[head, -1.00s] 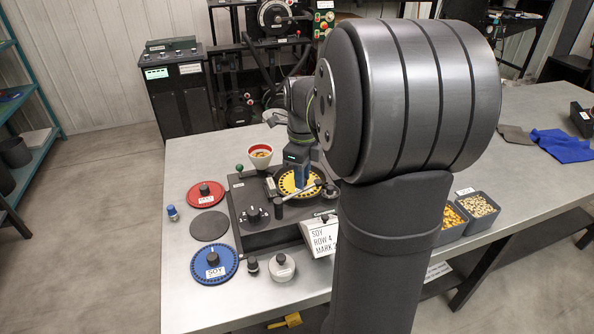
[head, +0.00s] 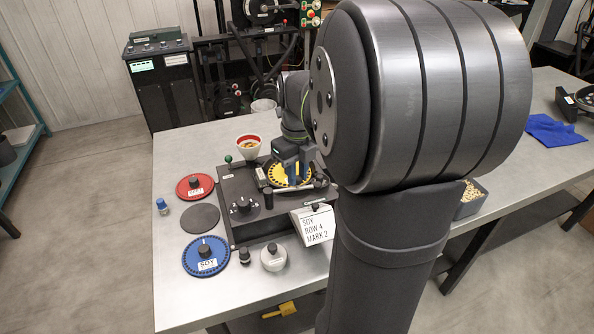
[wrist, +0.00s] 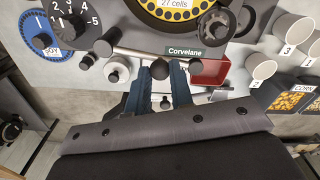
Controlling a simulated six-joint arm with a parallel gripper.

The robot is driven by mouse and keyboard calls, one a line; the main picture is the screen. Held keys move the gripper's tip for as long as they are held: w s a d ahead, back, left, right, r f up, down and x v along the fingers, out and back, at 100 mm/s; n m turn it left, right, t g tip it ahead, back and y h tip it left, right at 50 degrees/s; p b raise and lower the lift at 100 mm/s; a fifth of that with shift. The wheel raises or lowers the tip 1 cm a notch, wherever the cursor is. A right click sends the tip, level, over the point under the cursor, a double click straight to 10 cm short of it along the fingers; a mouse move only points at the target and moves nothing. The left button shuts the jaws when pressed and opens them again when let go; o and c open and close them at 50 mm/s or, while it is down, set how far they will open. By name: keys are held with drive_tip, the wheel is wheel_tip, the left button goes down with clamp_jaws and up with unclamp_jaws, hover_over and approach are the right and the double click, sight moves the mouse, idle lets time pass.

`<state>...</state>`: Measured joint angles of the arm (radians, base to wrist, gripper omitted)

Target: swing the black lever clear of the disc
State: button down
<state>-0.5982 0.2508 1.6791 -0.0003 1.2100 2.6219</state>
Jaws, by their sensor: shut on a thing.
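The yellow seed disc (head: 273,173) sits in the dark meter base, and its rim with a "27 cells" label shows at the top of the wrist view (wrist: 152,12).
A red disc (head: 185,186), a grey disc (head: 199,219) and a blue SOY disc (head: 192,259) lie left of the base (head: 228,202). A bowl (head: 248,151) stands behind it. A "SOY ROW 4 MARK 2" sign (head: 318,234) stands at the front right. My arm blocks the right side.

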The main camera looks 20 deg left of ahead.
drive_tip(key=c, duration=1.3)
unclamp_jaws()
drive_tip(key=shift+d, duration=0.1)
drive_tip(key=shift+o, duration=0.2)
wheel_tip(320, 180, up, 18)
drive_tip(key=shift+f, duration=0.25)
wheel_tip(320, 180, down, 18)
drive_tip(key=shift+r, duration=0.25)
